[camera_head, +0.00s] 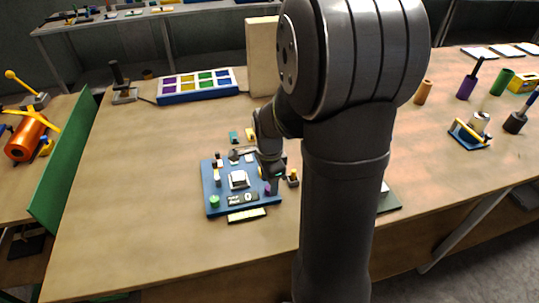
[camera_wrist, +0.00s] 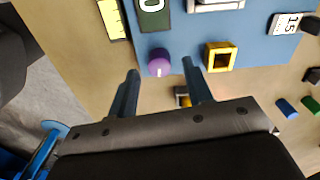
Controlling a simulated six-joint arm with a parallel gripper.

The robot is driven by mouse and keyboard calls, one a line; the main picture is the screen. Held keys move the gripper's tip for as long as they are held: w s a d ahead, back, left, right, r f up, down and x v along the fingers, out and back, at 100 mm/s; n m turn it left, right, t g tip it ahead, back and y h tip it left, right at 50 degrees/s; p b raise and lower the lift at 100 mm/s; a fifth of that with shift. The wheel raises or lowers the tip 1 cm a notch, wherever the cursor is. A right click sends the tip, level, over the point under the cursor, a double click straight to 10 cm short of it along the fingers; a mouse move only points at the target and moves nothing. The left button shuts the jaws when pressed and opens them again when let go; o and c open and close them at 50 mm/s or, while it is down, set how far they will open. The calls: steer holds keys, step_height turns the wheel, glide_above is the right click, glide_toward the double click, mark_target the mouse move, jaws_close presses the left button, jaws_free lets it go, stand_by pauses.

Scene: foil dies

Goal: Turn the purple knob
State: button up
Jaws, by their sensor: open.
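The purple knob (camera_wrist: 159,62) is a round knob with a white mark, on the blue board (camera_wrist: 190,35) near its edge. In the head view the blue board (camera_head: 212,190) lies on the table, and the purple knob (camera_head: 267,188) shows at its right front, just below my gripper (camera_head: 270,176). In the wrist view my gripper (camera_wrist: 160,75) is open and empty, with one finger to each side of the knob in the picture. I cannot tell how far the fingertips are above it.
A yellow square frame (camera_wrist: 220,57) is right of the knob, close to the right finger. A green knob (camera_head: 214,201) is on the board's left. Bare table lies left of the board.

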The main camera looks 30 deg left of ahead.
step_height(320, 180, up, 15)
steer(key=shift+r, duration=0.2)
steer(key=shift+f, duration=0.1)
stand_by(0.5)
step_height(320, 180, down, 17)
steer(key=shift+f, duration=0.15)
stand_by(0.4)
